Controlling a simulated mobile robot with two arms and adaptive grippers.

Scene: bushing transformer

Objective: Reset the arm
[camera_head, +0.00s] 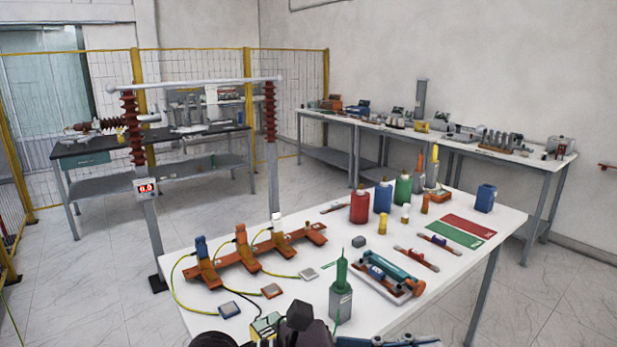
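Dark parts of my own arm show at the bottom edge of the head view, at the near edge of the white table (372,322). They overlap a small yellow-green device (266,324). No fingertips can be made out there, so I cannot tell whether my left gripper is open or shut. A grey-blue part, likely mine, shows just to the right at the bottom edge. My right gripper cannot be made out. A green-topped grey bottle (341,296) stands upright just beyond these parts.
An orange-brown stand (255,257) with cables lies on the table's left. Red (360,206), blue (382,197) and green (403,189) bottles stand at the back. A tray with tools (384,275) lies right of centre. A post frame (272,150) rises behind the table. Open floor lies right.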

